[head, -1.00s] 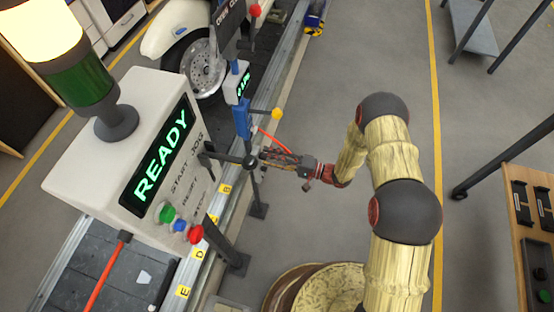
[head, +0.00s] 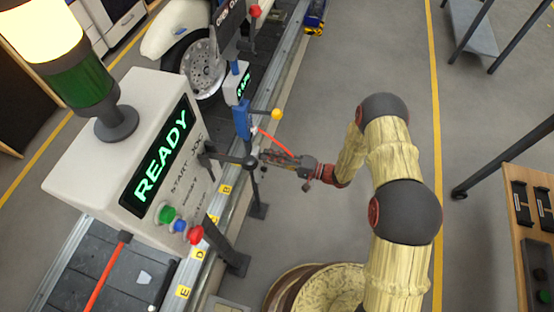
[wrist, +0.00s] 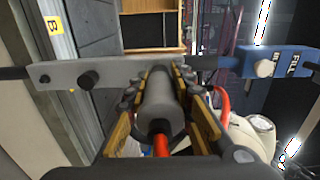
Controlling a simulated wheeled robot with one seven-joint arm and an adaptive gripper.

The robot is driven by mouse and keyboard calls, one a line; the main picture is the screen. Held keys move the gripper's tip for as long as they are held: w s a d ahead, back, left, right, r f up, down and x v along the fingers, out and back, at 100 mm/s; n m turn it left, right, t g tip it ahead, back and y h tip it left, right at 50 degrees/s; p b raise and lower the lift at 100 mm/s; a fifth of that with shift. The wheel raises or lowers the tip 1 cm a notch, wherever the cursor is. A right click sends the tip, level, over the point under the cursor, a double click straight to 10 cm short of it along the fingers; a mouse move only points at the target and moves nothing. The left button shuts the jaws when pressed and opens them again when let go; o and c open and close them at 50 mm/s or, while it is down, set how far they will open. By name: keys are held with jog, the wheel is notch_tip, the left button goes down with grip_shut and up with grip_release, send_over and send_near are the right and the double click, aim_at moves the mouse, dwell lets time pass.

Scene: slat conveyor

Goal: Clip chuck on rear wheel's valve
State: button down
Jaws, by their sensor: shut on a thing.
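My gripper (head: 272,158) reaches left beside the conveyor's near edge. In the wrist view its fingers (wrist: 158,82) are shut around the chuck (wrist: 160,105), a grey cylinder with a red hose (wrist: 161,146) at its near end. The chuck lies against or very near a grey bar (wrist: 75,74); I cannot tell if they touch. In the head view the red hose (head: 275,141) runs from the blue post to my gripper. One wheel (head: 203,68) shows under a white fender; I cannot tell which wheel it is. Its valve is too small to make out.
A control box (head: 135,150) reading READY, with coloured buttons, stands at left. A blue post (head: 242,118) with a yellow knob (head: 277,114) and a dark-knobbed bar (head: 249,161) stand close to my gripper. A blue FILL block (wrist: 280,60) is at right.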

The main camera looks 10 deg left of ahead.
dwell(0.4)
jog(key=shift+s+d, duration=0.15)
jog(key=shift+d, duration=1.35)
jog(key=shift+s+d, duration=0.1)
jog(key=shift+d, duration=1.35)
